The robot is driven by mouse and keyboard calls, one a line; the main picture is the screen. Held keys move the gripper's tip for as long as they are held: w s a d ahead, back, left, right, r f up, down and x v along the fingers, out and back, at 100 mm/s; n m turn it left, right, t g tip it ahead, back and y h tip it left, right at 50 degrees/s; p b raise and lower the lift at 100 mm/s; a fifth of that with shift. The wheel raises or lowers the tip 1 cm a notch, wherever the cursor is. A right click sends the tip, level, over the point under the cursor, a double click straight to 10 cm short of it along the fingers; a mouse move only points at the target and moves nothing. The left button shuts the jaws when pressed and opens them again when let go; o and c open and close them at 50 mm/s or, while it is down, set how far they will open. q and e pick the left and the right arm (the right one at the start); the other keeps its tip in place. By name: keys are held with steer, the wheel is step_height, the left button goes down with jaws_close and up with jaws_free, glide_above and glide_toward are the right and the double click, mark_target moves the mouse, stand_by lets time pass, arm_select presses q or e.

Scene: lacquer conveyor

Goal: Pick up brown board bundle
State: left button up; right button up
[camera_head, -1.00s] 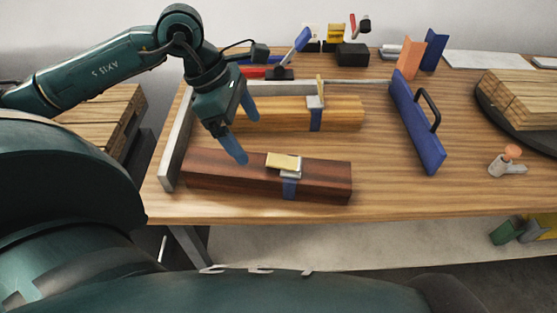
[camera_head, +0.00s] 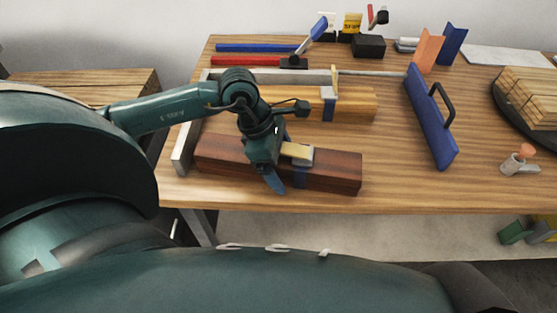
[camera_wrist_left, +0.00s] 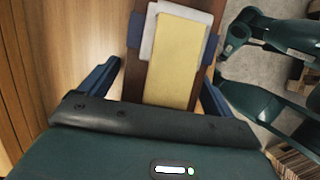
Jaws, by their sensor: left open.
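The brown board bundle (camera_head: 335,172) lies on the wooden table near its front edge. A blue strap with a light clip and a yellow tag (camera_head: 297,151) sits around its middle. My left gripper (camera_head: 277,168) is open over the bundle, just left of the tag, its fingers pointing down. In the left wrist view the open blue fingers of my left gripper (camera_wrist_left: 155,90) are on either side of the bundle (camera_wrist_left: 153,83), with the yellow tag (camera_wrist_left: 176,60) between them. The gripper hides part of the bundle. I cannot tell whether the fingers touch it. My right gripper is not in view.
A lighter board bundle (camera_head: 355,104) lies behind, inside a grey corner frame (camera_head: 182,150). A blue block with a black handle (camera_head: 430,117) stands to the right. A round dark tray (camera_head: 508,108) with boards is at far right.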

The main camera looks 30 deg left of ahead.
arm_select(q)
steer(key=c, duration=1.8)
steer(key=shift+w+r, duration=0.1)
steer(key=shift+r, duration=0.05)
